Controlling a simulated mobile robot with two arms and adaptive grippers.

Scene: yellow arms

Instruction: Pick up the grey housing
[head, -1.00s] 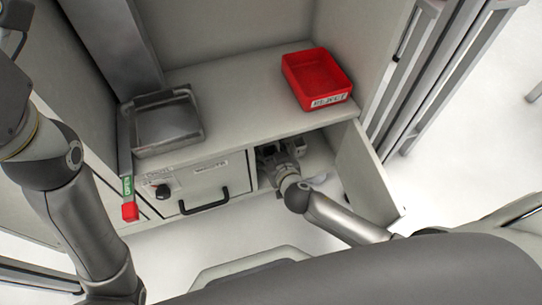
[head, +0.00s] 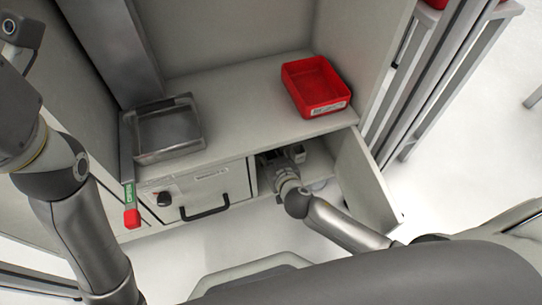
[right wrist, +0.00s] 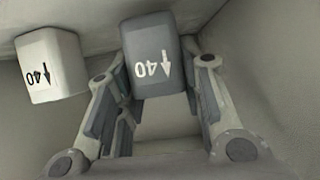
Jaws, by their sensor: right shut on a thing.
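The grey housing (right wrist: 155,55) is a dark grey block with a white "40" and an arrow on its face. In the right wrist view it sits between the two fingers of my right gripper (right wrist: 160,85), which are shut on it. In the head view my right gripper (head: 274,160) reaches into the open compartment at the right of the cabinet, and the housing is hard to make out there. My left arm shows at the left edge of the head view; its fingers are not visible.
A white housing (right wrist: 52,66) with the same marking stands left of the grey one. The open door (head: 368,180) bounds the compartment at right. On the counter are a red bin (head: 325,108) and a grey metal tray (head: 170,153). A closed drawer (head: 222,186) is left of the compartment.

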